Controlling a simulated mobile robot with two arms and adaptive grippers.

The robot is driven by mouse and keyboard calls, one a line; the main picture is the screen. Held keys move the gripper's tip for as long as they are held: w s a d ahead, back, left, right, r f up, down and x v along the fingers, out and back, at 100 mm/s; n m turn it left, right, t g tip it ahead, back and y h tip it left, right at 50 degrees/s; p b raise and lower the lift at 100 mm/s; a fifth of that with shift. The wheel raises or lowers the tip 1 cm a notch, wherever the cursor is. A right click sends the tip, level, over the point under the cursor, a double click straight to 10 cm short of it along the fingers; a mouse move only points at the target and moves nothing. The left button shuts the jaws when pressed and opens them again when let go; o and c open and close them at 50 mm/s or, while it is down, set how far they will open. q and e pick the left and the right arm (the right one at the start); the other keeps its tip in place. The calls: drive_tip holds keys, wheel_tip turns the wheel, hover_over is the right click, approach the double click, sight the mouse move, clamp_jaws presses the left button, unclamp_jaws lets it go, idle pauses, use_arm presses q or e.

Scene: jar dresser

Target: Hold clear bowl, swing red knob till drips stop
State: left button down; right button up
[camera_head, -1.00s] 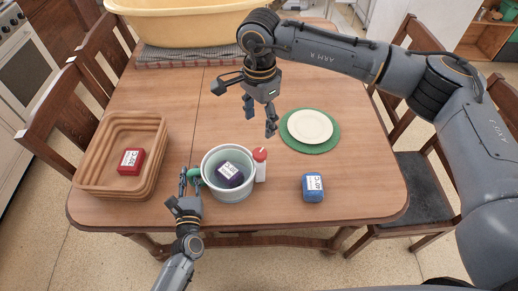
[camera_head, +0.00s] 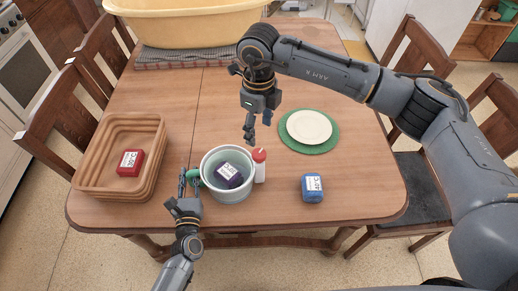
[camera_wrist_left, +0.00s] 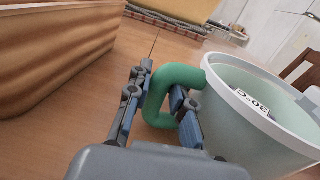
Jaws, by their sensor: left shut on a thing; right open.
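The clear bowl (camera_head: 232,194) stands upright near the table's front edge, with a white rim and a green handle (camera_wrist_left: 182,74) on its left. My left gripper (camera_head: 189,181) is shut on that handle, one finger each side, as the left wrist view (camera_wrist_left: 160,95) also shows. A dark block with a white label (camera_head: 229,175) lies inside the bowl. The red knob (camera_head: 259,155) tops a white upright part at the bowl's right side. My right gripper (camera_head: 258,128) is open and empty, just above and behind the knob, apart from it. No drips can be made out.
A brown ribbed basket (camera_head: 86,191) with a red block (camera_head: 130,163) stands at left. A blue block (camera_head: 312,188) is right of the bowl. A cream plate on a green mat (camera_head: 326,146) lies behind it. A yellow tub (camera_head: 185,25) is at the back.

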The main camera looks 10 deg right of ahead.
sight(259, 153)
wheel_tip(259, 153, down, 10)
drive_tip(key=shift+r, duration=0.2)
drive_tip(key=shift+c, duration=0.2)
drive_tip(key=c, duration=1.1)
drive_tip(key=shift+c, duration=0.2)
